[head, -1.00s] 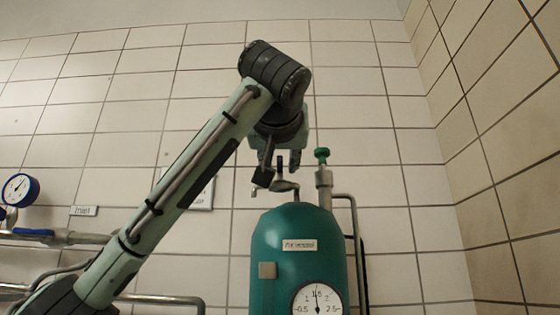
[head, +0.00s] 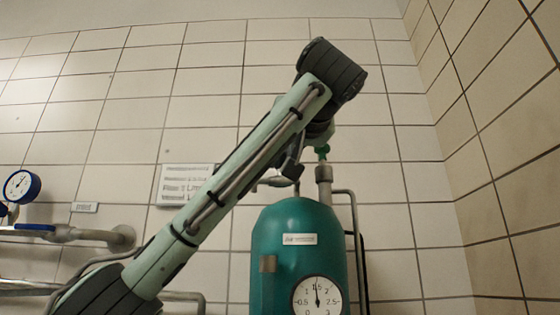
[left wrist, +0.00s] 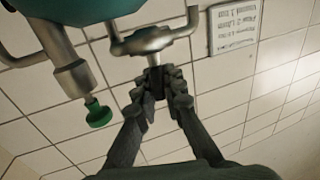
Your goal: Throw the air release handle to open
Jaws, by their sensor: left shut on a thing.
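The teal pressure vessel (head: 292,228) stands upright with a small metal valve on its top, seen in the head view (head: 280,183) and from above in the left wrist view (left wrist: 143,41). The dark air release handle (left wrist: 157,82) stands out from this valve on a short metal stem. My left gripper (left wrist: 160,84) is shut on the handle, with a finger on each side of it. In the head view my left forearm and wrist hide most of the gripper and the handle. My right gripper is not in view.
A pipe with a green knob (head: 322,152) rises just right of the valve, close to my left wrist; the knob also shows in the left wrist view (left wrist: 98,115). A dial (head: 317,296) is on the vessel. A sign (head: 178,183) hangs on the tiled wall.

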